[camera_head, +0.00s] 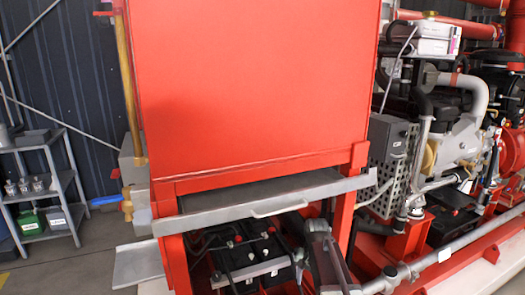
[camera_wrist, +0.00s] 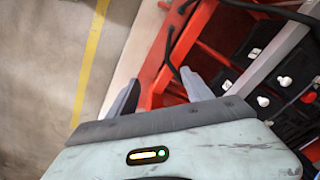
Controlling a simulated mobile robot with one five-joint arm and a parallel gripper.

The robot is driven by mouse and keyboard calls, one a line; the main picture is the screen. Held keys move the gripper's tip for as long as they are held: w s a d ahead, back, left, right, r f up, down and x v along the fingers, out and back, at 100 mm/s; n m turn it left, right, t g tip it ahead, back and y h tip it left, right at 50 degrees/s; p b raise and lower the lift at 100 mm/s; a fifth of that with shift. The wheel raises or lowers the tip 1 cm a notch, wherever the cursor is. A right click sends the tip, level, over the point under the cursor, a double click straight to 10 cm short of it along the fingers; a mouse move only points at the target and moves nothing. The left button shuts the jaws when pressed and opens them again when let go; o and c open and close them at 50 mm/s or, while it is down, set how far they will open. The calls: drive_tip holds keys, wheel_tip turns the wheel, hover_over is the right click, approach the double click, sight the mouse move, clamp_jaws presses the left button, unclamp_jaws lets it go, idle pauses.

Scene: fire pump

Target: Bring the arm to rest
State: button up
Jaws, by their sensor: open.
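My gripper (camera_wrist: 160,80) shows in the wrist view with its two grey fingers apart and nothing between them. The fingers point toward a red frame and the floor beside it. In the head view my arm seems to be the grey part low in the middle, in front of the red cabinet's lower opening; its fingertips cannot be made out there.
A large red cabinet (camera_head: 250,80) fills the middle, with a grey drawer or tray (camera_head: 255,193) jutting out above black batteries (camera_head: 245,255). Engine and pipes (camera_head: 460,130) stand right. A grey shelf (camera_head: 45,170) stands left. Floor with a yellow line (camera_wrist: 90,55) is clear.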

drive_tip(key=s+n, duration=0.5)
drive_tip(key=s, duration=0.7)
wheel_tip(320, 180, up, 16)
drive_tip(key=s+p, duration=0.1)
drive_tip(key=p, duration=1.5)
drive_tip(key=shift+s, duration=0.35)
